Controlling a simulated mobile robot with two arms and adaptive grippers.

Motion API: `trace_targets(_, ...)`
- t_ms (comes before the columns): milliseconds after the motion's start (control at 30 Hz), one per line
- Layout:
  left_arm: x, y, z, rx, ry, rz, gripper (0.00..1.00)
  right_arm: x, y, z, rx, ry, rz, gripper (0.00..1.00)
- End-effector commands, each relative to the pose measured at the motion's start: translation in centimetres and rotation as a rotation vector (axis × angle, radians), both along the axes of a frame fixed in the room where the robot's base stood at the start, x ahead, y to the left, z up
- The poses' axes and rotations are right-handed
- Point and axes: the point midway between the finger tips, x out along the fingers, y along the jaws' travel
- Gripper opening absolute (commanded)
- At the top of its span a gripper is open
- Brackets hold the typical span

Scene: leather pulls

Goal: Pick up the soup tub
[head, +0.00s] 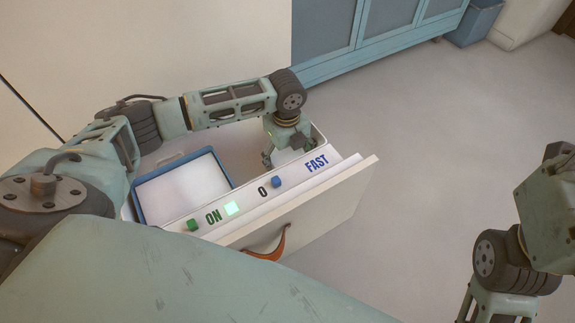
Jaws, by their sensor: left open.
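I cannot make out a soup tub in the head view. My left gripper (286,158) is open and points down into the right part of an open drawer (330,205). Its fingers reach below the drawer's rim, behind the labelled strip. The gripper hides part of the drawer floor, so I cannot tell whether anything is between the fingers. My right arm shows at the right edge, but its gripper is out of the picture.
A blue-rimmed white tray (140,189) lies in the drawer's left part. An orange-brown leather pull (268,250) hangs outside. Floor to the right is clear.

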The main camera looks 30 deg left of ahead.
Motion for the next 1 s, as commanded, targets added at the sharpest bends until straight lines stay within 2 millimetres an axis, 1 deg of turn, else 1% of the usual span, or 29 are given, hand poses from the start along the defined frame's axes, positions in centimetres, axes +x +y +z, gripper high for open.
trace_targets(67,-0.01,-0.01,0.03,0.0,0.0,0.0,0.81,0.0,0.0,0.03,0.0,0.0,0.0,0.4)
trace_targets(100,-0.01,-0.02,0.03,0.0,0.0,0.0,0.79,0.0,0.0,0.03,0.0,0.0,0.0,0.4)
trace_targets(667,-0.07,0.03,-0.01,0.002,0.003,0.0,0.3,-0.03,0.0,0.02,0.0,-0.001,0.001,0.4)
trace_targets(700,0.01,0.02,0.11,0.0,0.0,0.0,0.29,-0.03,0.0,0.04,0.0,-0.001,0.001,0.4)
trace_targets(1000,-0.01,0.03,0.36,0.001,0.001,0.001,0.28,-0.07,-0.01,0.21,0.001,-0.002,0.001,0.4)
